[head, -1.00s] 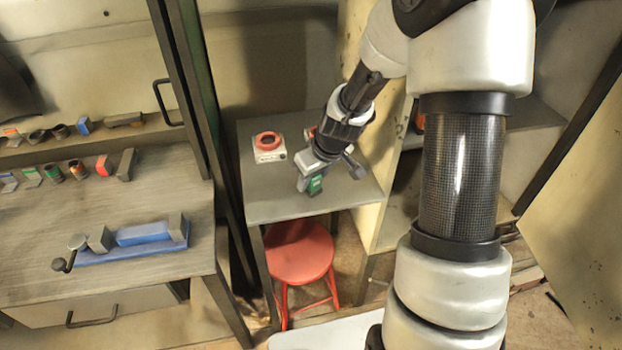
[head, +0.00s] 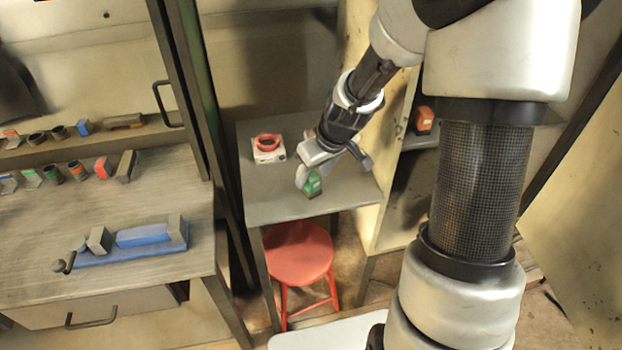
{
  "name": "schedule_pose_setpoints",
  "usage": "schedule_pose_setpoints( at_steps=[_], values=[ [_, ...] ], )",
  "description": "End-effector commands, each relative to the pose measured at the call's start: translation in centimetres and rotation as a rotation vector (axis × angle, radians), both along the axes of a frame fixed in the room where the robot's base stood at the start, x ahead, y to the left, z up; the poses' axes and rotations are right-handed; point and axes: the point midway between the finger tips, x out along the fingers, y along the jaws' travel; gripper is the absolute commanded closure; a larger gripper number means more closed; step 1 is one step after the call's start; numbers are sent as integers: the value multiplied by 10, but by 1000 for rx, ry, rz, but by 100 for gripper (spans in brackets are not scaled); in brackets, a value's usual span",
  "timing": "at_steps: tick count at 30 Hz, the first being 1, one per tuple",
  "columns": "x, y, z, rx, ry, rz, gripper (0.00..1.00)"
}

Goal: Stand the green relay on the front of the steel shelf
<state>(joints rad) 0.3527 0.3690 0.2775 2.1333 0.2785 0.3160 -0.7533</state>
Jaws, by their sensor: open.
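The green relay (head: 313,184) stands on the grey steel shelf (head: 262,212), near its front edge and right of the middle. It looks upright; its top and back are partly hidden by my gripper. My gripper (head: 334,166) is open just above and behind the relay, with its jaws spread wide. One finger is close beside the relay's upper left and the other is clear of it on the right. I cannot tell whether the near finger touches the relay.
A pale box with a red ring (head: 268,148) sits at the shelf's back left. An orange block (head: 424,120) stands in the open cabinet to the right. A red stool (head: 299,254) is below the shelf. A workbench (head: 120,205) with a blue vise (head: 140,238) lies left, beyond a dark post.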

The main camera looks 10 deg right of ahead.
Motion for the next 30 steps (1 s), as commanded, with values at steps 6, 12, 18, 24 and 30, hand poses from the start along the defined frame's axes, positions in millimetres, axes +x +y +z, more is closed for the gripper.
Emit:
schedule_pose_setpoints(
  at_steps=[6,12,18,24,30],
  values=[
    [-16,-8,45,-2,-4,-2,51],
    [-26,-11,67,0,0,-1,51],
    [-28,-12,73,0,1,0,51],
    [-28,-11,73,0,1,0,51],
    [-56,4,103,-14,9,-11,51]
  ],
)
